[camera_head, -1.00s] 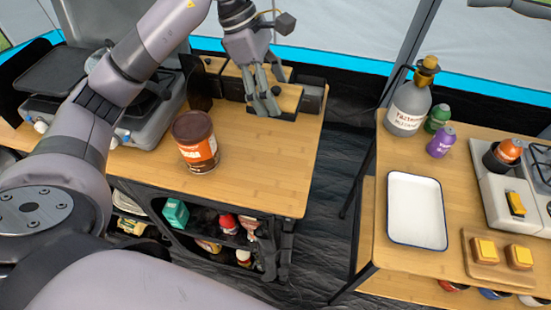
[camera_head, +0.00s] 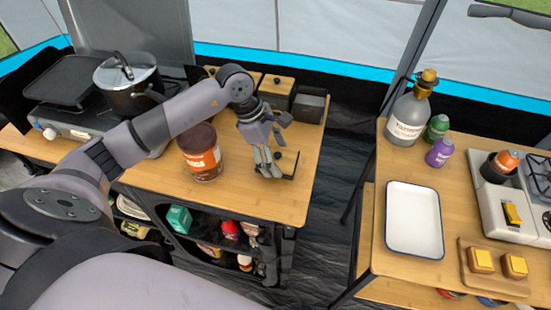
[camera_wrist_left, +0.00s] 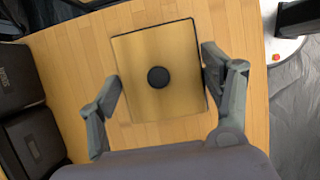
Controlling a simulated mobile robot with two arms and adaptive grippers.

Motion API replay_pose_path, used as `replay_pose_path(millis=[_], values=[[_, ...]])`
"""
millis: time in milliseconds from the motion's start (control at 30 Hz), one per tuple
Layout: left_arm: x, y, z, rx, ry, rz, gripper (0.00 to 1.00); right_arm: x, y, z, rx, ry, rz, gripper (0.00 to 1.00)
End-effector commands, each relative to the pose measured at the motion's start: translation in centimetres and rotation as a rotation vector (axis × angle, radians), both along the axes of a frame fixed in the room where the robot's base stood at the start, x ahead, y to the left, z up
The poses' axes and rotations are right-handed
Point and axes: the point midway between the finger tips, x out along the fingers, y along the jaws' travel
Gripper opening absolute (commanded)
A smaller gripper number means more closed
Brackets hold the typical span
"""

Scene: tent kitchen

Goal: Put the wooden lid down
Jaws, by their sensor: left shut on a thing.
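The wooden lid (camera_wrist_left: 150,98) is a square board with dark edges and a round black knob. In the left wrist view it lies between the two fingers of my left gripper (camera_wrist_left: 162,90), which is shut on its opposite sides. In the head view my left gripper (camera_head: 267,172) points down near the right end of the wooden counter (camera_head: 250,200), and the lid (camera_head: 288,165) is partly hidden behind its fingers. The lid is at or just above the counter top; I cannot tell if it touches. My right gripper is not in view.
A brown and orange can (camera_head: 201,155) stands left of the gripper. Behind are a dark box with a wooden lid (camera_head: 277,86) and an open dark box (camera_head: 309,105). A pot (camera_head: 128,85) is on the stove. The counter in front of the lid is clear.

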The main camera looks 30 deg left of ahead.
Motion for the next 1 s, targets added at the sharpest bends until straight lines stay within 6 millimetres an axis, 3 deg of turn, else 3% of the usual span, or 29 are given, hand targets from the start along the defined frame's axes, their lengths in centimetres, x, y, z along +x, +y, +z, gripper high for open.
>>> replay_pose_path(millis=[200, 533, 567, 833, 1000], values=[[0.0, 0.0, -2.7, -0.001, 0.002, 0.0, 0.45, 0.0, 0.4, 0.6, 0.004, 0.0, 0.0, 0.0], [0.0, 0.0, -3.2, 0.0, 0.0, 0.0, 0.45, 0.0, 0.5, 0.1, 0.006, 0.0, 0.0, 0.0], [0.0, 0.0, -3.0, 0.0, 0.0, 0.0, 0.74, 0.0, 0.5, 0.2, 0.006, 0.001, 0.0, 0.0], [0.0, 0.0, -3.0, 0.0, 0.001, 0.0, 0.92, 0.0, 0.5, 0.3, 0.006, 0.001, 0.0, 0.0], [0.0, 0.0, -3.0, 0.0, 0.001, 0.0, 0.93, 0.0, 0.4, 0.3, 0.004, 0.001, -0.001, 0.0]])
